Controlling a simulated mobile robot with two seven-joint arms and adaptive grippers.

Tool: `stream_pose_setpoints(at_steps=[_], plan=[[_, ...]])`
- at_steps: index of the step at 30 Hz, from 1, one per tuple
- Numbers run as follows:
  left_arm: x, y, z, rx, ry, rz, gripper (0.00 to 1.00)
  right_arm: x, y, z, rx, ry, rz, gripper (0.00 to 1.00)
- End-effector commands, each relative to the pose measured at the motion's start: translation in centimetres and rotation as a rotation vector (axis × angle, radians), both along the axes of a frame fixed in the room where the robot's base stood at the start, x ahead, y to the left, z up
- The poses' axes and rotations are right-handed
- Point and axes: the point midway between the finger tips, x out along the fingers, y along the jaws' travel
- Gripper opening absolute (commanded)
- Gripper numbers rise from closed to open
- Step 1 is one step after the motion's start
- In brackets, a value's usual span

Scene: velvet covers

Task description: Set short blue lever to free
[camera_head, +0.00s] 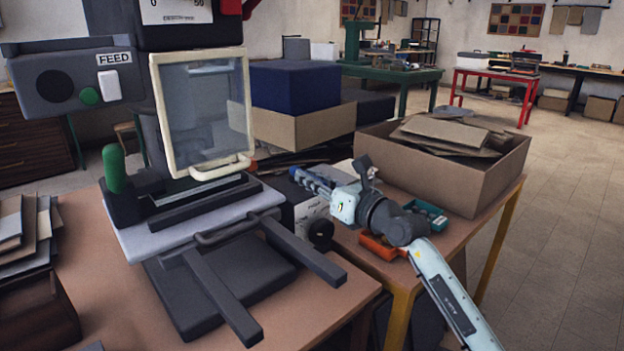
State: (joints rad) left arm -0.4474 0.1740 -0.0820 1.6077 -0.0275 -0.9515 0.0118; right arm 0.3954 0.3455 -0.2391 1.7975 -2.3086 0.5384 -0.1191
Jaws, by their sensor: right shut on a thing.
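My right arm comes in from the lower right, and its gripper (318,184) reaches left to the side of the press, above a dark box with a white label (310,212). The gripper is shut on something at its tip. A small blue part (306,178) shows between and beside the fingers and appears to be the short blue lever. The fingers cover most of it, so its exact angle cannot be told. The label's writing is too small to read. My left gripper is not in view.
The press has a clear framed guard (205,112), a green-knobbed lever (114,168), a FEED panel (75,84) and two dark front bars (222,298). An open cardboard box (440,172) stands behind my right arm. An orange tray (382,246) lies below the wrist.

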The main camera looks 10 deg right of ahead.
Motion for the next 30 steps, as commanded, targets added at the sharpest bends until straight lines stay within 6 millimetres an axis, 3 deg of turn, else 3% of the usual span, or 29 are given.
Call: stream_pose_setpoints(at_steps=[1, 6, 17, 30], plan=[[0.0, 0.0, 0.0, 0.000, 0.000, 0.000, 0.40, -0.1, 0.1, -0.2, -0.001, 0.003, 0.002, 0.16], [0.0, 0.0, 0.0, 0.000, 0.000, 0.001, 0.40, 0.0, 0.0, -0.1, 0.000, 0.002, 0.001, 0.36], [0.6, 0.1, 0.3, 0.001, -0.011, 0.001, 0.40, -0.5, -0.3, 0.0, 0.000, 0.000, 0.000, 0.36], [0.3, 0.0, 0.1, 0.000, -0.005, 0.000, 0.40, -7.7, -4.5, -0.2, -0.003, 0.003, 0.000, 0.36]])
